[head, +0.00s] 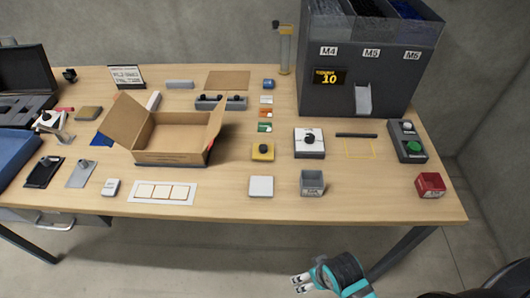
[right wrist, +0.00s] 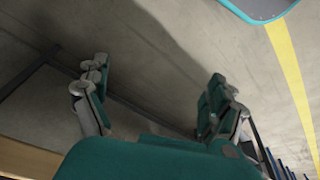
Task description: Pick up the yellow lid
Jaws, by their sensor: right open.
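The yellow lid (head: 262,156) lies on the wooden table in the head view, right of the open cardboard box. It is a small yellow square with a black knob on top. My right gripper (head: 301,283) is low in the head view, in front of the table's front edge and apart from the lid. In the right wrist view my right gripper (right wrist: 155,98) has its fingers spread, with nothing between them but floor behind. The lid does not show in that view. My left gripper is not in view.
A white square piece with a black knob (head: 309,148) is right of the lid. A white square (head: 261,187) and a grey bin (head: 312,183) lie nearer the front edge. The cardboard box (head: 172,158) stands left. The dark dispenser (head: 340,98) stands behind.

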